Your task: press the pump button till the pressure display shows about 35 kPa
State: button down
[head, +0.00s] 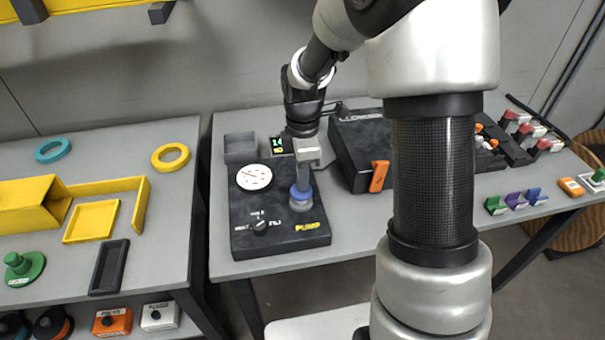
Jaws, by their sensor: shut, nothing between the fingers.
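The black pump box (245,215) lies on the grey bench, with the yellow word PUMP on its front edge. A blue round button (300,195) stands at its right side. My gripper (303,183) is shut and empty, pointing down at the top of this button. The fingertips look to be at or just above it; I cannot tell whether they press it. The small dark display (279,146) behind shows what looks like a green 14 over smaller yellow characters. My gripper stands close to its right edge. A white round dial (254,177) and a black knob (260,227) are on the box.
A grey open bin (240,147) stands behind the pump box. A large black unit (355,145) with an orange part (379,176) is to the right. Small coloured clips (515,201) sit farther right. Yellow trays (92,221) are on the left table.

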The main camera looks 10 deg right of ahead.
jog(key=shift+s+f+b, duration=0.1)
jog(key=shift+f+b, duration=0.5)
jog(key=shift+f, duration=0.8)
jog(key=shift+a+r+p, duration=0.1)
jog(key=shift+r+p, duration=0.25)
notch_tip(320, 180, up, 14)
jog(key=p, duration=0.4)
jog(key=shift+f, duration=0.15)
